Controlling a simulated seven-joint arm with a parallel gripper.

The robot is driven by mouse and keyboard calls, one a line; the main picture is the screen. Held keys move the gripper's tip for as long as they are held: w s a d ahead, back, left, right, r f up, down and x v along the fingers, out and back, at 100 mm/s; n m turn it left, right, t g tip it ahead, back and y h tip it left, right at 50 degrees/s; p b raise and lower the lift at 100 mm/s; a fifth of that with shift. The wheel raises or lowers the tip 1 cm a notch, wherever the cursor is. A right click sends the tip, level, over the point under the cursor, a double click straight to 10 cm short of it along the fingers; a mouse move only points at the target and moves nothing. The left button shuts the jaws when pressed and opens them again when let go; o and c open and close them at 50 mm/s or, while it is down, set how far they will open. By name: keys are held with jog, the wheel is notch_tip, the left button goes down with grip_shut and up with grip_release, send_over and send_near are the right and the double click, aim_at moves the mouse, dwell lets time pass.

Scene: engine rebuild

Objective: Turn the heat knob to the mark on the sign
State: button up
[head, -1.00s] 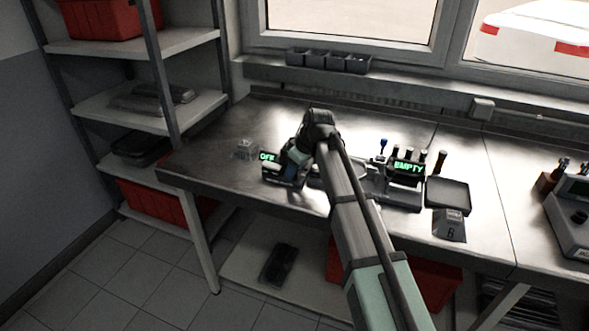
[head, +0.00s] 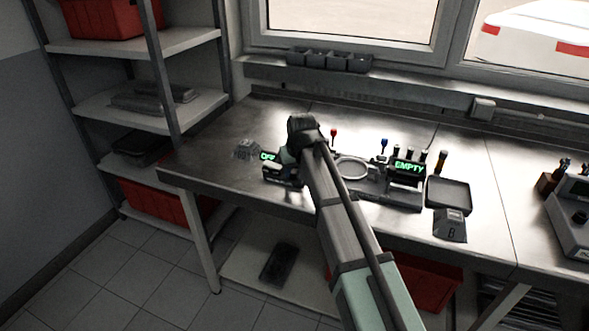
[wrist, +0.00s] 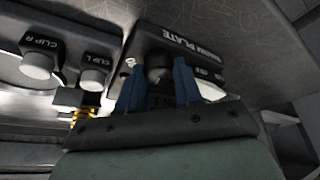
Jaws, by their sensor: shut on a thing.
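The warm plate unit (wrist: 195,50) carries a dark knob (wrist: 158,68) on its front, seen close up in the wrist view. My gripper (wrist: 158,90) has its blue fingers on both sides of this knob and is shut on it. In the head view the unit's green display (head: 266,157) is partly covered by my arm, and the visible letters look like the start of OFF. The knob is hidden there.
White clip knobs labelled CLIP R (wrist: 37,65) and CLIP L (wrist: 93,78) sit left of the unit in the wrist view. A station with an EMPTY display (head: 409,167), a round ring (head: 352,157) and a dark tray (head: 447,193) stand to the right.

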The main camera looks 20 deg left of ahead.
jog(key=shift+m+h, duration=0.4)
jog(key=shift+m, duration=0.7)
jog(key=o, duration=1)
